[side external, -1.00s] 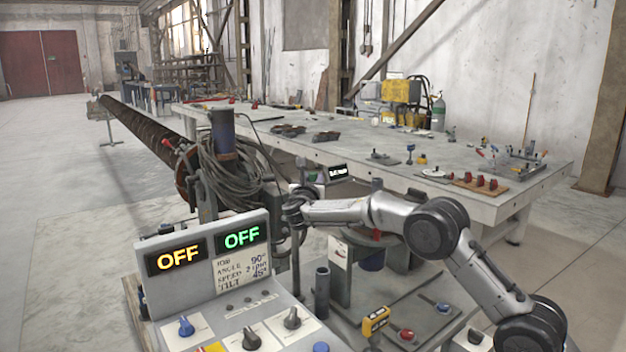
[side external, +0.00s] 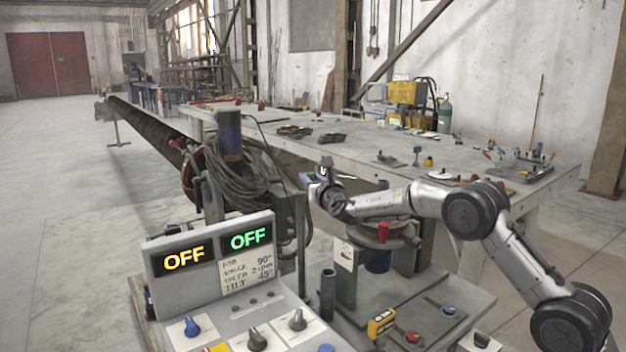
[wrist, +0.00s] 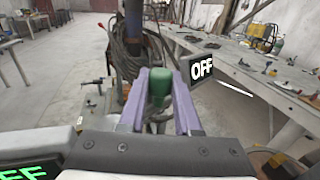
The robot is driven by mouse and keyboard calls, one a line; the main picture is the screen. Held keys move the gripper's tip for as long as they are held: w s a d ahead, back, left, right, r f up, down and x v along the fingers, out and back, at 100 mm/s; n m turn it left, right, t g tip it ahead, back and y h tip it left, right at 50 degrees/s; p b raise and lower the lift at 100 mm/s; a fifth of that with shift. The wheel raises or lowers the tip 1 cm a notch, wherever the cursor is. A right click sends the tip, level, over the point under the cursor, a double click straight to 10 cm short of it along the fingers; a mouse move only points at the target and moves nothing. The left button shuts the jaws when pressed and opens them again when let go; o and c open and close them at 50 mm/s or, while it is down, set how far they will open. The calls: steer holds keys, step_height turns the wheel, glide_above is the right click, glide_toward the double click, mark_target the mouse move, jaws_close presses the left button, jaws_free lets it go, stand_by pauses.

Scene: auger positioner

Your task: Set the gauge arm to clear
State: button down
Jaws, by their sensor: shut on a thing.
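My gripper (wrist: 160,78) has two purple fingers, one on each side of a green knob (wrist: 158,88), and is shut on it in the wrist view. The knob stands upright between the fingers; what it joins below is mostly hidden. In the side external view my gripper (side external: 318,178) is at the post beside the turntable, and its fingers and the knob are too small to make out clearly. I cannot tell for sure that the knob belongs to the gauge arm.
A control console (side external: 215,255) with orange and green OFF displays, a job card and knobs stands front left. A turntable with a red clamp (side external: 384,231) is below my arm. Coiled cables (side external: 238,178) hang left of my gripper. A long workbench (side external: 400,160) runs behind.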

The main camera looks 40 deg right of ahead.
steer(key=shift+w+a+y, duration=0.1)
steer(key=shift+y, duration=0.2)
steer(key=c, duration=0.9)
jaws_free()
steer(key=v, duration=1.3)
steer(key=shift+s, duration=0.4)
